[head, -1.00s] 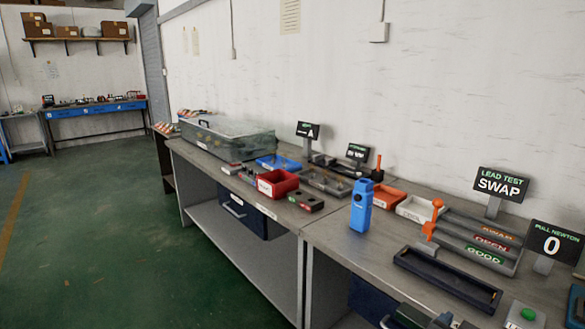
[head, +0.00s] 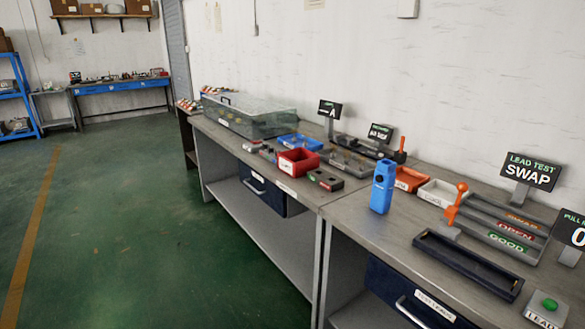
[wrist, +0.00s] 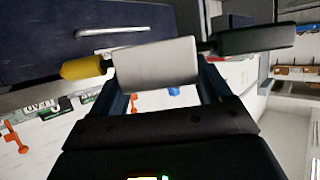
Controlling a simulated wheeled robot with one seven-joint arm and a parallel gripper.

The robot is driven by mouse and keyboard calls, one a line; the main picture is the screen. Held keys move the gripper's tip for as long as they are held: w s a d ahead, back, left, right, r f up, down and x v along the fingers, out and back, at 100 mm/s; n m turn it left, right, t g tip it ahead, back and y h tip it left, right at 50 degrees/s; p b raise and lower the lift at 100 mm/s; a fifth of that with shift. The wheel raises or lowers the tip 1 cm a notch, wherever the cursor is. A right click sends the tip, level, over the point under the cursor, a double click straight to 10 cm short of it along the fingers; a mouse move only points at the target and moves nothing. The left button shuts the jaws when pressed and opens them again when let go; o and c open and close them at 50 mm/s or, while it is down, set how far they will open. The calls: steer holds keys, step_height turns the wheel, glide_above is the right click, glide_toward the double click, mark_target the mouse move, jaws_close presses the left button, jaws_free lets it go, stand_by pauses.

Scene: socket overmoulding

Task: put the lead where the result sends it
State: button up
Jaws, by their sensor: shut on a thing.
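The LEAD TEST sign (head: 530,171) reads SWAP in the head view. Below it stands a grey rack with lanes marked SWAP, OPEN (head: 515,232) and GOOD (head: 507,243); the SWAP label is partly blurred. My gripper (wrist: 160,82) shows only in the wrist view. It is shut on the lead (wrist: 157,64), which has a light grey middle, a yellow end at the left and a dark end at the right. The lead lies across the fingers, in front of a dark drawer front (wrist: 35,40). The head view shows neither the gripper nor the lead.
A long dark tray (head: 468,262) lies empty at the bench front. A blue device (head: 383,187), an orange lever (head: 455,203), a white bin (head: 440,194) and a green button box (head: 548,308) stand around it. A red bin (head: 298,163) is farther left. The green floor is clear.

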steer(key=f, duration=0.1)
steer(key=s+f+n+y, duration=0.1)
steer(key=f, duration=0.1)
steer(key=s+f+n+y, duration=0.1)
steer(key=shift+s+a+f, duration=0.1)
steer(key=shift+f, duration=0.3)
steer(key=shift+r, duration=0.1)
